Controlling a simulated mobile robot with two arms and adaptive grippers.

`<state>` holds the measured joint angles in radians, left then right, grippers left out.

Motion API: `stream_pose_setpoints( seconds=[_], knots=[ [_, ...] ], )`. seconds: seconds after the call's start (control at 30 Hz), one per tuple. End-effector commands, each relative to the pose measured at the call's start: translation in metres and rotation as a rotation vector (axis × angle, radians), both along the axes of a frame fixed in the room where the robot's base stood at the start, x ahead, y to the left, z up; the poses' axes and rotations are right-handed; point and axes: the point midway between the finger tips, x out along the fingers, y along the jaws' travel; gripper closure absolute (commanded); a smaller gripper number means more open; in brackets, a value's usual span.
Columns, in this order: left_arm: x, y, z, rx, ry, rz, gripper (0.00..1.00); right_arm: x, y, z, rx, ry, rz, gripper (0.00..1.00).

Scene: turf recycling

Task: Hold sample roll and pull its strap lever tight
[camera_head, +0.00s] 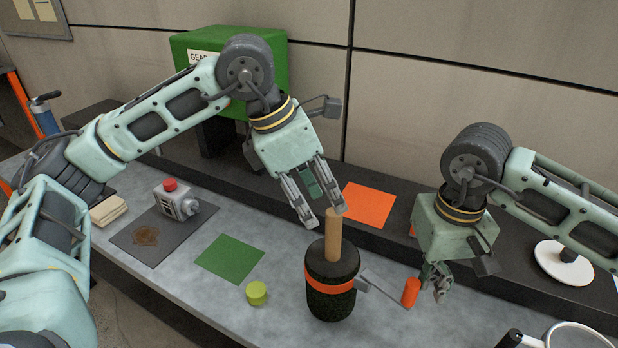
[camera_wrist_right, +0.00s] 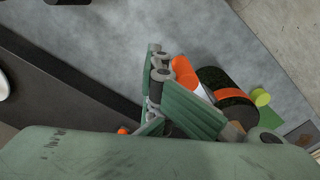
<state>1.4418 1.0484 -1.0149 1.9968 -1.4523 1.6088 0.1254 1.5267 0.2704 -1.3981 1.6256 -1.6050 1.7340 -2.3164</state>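The sample roll (camera_head: 331,300) is a dark upright cylinder with an orange strap (camera_head: 330,284) and a wooden core (camera_head: 334,236) rising from its top. A grey lever (camera_head: 382,288) sticks out to the right and ends in an orange handle (camera_head: 411,292). My left gripper (camera_head: 324,216) is open at the top of the core, its fingers spread; contact is unclear. My right gripper (camera_head: 437,281) is just right of the handle. In the right wrist view its fingers (camera_wrist_right: 183,92) are apart, with the orange handle (camera_wrist_right: 186,74) beside them and the roll (camera_wrist_right: 228,92) beyond.
A lime cylinder (camera_head: 257,293) and a green mat (camera_head: 230,259) lie left of the roll. A grey device with a red button (camera_head: 175,199) sits on a dark mat (camera_head: 133,236). An orange mat (camera_head: 367,204) lies on the rear ledge. A white mug (camera_head: 575,336) stands front right.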

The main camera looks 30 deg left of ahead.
Motion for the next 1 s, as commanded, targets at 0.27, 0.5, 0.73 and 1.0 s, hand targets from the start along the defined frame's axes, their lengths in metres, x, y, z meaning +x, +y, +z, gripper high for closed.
stream_pose_setpoints(
  seconds=[0.27,0.5,0.73,1.0],
  knots=[
    [0.011,-0.016,-0.047,-0.002,0.002,0.0,0.6,0.0,0.001,0.0,0.002,0.0,0.0,1.0],
    [0.016,-0.023,-0.067,-0.003,0.001,0.001,0.6,0.0,0.001,0.0,0.002,0.0,0.001,1.0],
    [0.017,-0.023,-0.069,-0.004,0.0,0.001,0.6,0.0,0.001,0.0,0.002,0.0,0.001,1.0],
    [0.017,-0.023,-0.069,-0.003,0.001,0.001,0.76,0.0,0.001,0.0,0.002,0.0,0.001,1.0]
  ],
)
